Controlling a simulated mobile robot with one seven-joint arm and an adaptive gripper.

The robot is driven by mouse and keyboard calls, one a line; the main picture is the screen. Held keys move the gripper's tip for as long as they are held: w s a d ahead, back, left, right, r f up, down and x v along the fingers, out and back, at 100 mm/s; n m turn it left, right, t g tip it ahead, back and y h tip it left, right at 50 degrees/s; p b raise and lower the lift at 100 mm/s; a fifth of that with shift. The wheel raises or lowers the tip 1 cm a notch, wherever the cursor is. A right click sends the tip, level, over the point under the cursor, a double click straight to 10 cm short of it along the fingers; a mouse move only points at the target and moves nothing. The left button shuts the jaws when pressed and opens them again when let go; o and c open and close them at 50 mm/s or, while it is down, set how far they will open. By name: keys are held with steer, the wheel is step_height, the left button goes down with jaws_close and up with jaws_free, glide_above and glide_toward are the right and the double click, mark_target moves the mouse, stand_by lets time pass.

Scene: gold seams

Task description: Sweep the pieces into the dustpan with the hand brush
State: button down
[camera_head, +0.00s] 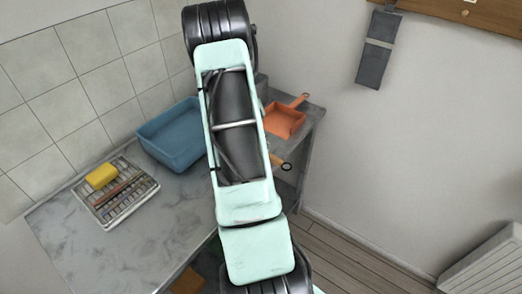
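An orange dustpan (282,121) lies on the grey counter right of my arm, near the counter's right side, its handle pointing to the upper right. A short yellow-orange handle end (276,160) with a dark ring shows just right of my arm, at the counter's edge. It may be the hand brush; the rest is hidden behind my arm. I see no loose pieces; the strip of counter behind my arm is hidden. My gripper is not in view; only my arm links cross the middle of the picture.
A blue tub (171,140) stands left of my arm by the tiled wall. A drying-rack-like tray (113,205) with a yellow sponge (101,176) is at the left. The front-left counter (140,250) is clear. A grey ribbed unit (490,268) stands lower right.

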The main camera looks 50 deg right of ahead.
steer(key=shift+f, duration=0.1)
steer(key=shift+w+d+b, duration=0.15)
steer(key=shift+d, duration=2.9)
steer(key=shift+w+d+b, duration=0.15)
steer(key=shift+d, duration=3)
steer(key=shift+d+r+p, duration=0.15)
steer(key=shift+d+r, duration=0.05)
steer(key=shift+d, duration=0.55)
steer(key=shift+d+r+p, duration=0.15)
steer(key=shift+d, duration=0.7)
